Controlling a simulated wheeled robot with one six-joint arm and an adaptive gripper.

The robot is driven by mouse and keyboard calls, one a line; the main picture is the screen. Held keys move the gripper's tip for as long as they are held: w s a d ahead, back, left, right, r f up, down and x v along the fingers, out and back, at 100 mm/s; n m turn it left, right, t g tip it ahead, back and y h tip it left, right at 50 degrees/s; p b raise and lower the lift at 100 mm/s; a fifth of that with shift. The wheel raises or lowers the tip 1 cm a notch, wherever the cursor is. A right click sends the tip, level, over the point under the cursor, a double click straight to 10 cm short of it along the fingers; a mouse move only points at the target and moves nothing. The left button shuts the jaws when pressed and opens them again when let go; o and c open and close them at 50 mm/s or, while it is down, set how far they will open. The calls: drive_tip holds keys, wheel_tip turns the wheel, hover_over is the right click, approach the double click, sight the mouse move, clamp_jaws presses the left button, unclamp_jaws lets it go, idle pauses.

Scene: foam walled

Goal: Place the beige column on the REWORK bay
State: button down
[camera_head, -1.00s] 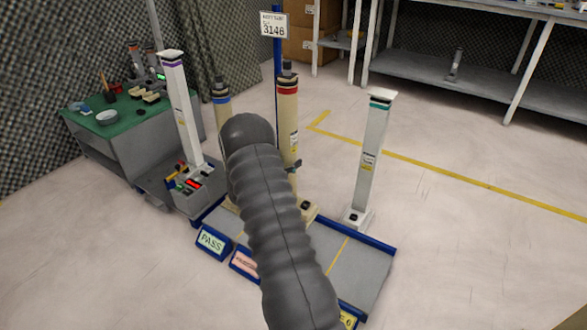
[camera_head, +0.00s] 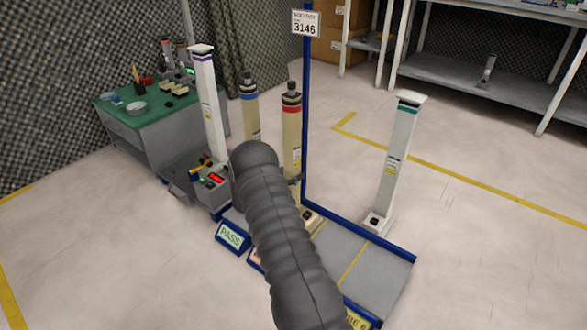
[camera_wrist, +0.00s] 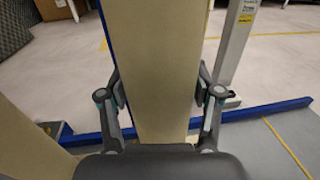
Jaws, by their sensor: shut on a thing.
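A beige column with a red band (camera_head: 291,130) stands upright at the tray, its lower part partly hidden by my arm. My gripper (camera_wrist: 160,100) has a finger on each side of a beige column (camera_wrist: 155,65) in the wrist view and is shut on it. In the head view my arm hides the gripper. A second beige column, with a blue band (camera_head: 250,105), stands just left of the red-banded one. The blue-rimmed tray (camera_head: 385,265) has bays split by a yellow line. A PASS sign (camera_head: 233,236) is at left; a pinkish sign (camera_head: 256,258) is mostly hidden, and a yellow sign (camera_head: 358,319) is cut off.
A white column with a teal band (camera_head: 397,150) stands behind the tray's right part. A white column with a purple band (camera_head: 208,105) stands left, by a green-topped bench (camera_head: 150,112). A blue sign post (camera_head: 306,110) rises behind the tray. The right bay looks bare.

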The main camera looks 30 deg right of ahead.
drive_tip(key=shift+f, duration=0.45)
drive_tip(key=shift+c, duration=1.1)
unclamp_jaws()
drive_tip(key=shift+f, duration=0.1)
